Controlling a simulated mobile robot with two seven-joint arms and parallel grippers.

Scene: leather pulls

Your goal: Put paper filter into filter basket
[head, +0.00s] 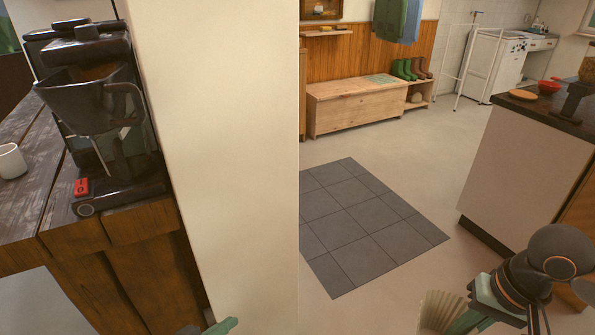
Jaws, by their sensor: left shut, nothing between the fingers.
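The dark coffee maker (130,165) stands at the left on a wooden counter. Its cone-shaped filter basket (85,108), with a side handle, sits under the top part; something brown shows at its rim. My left gripper (222,326) shows only as a green finger tip at the bottom edge, shut and empty, below and right of the coffee maker. The pale pleated paper filter (436,311) is at the bottom right, partly cut off. My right gripper (466,322) has its green finger against the filter's right side and holds it, well away from the basket.
A white wall end (235,150) stands directly right of the coffee maker. A red object (82,187) lies by its base, and a white cup (12,160) stands on the wooden counter (30,215). A white counter block (525,165) stands at right. The tiled floor patch (370,225) is clear.

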